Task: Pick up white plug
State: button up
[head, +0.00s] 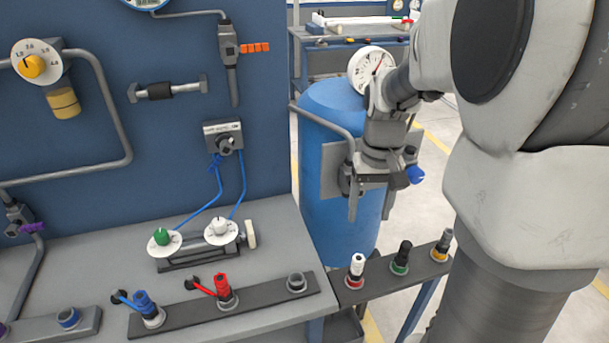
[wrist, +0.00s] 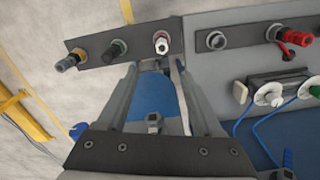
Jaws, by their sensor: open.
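The white plug (head: 356,268) stands upright in a socket with a red ring, at the left end of the short dark rail (head: 392,275). In the wrist view the white plug (wrist: 161,43) shows just beyond the fingertips, roughly in line with the gap between them. My gripper (head: 370,207) is open and empty, pointing down above the rail, clearly apart from the plug. Its two fingers (wrist: 158,68) show on either side of the gap in the wrist view.
A black plug (head: 402,257) and a grey-and-yellow plug (head: 441,246) stand right of the white plug. A longer rail (head: 190,317) on the bench holds blue and red plugs and an empty socket (head: 297,282). A blue tank (head: 340,240) stands behind my gripper.

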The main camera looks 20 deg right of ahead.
aim_at(359, 258)
notch_tip(359, 258, down, 12)
jog(key=shift+r+b, duration=0.2)
jog(key=shift+b, duration=0.85)
jog(key=f, duration=0.1)
jog(key=f+b, duration=0.1)
jog(key=f, duration=0.3)
jog(key=shift+a+f, duration=0.1)
jog(key=shift+a, duration=0.15)
grip_shut()
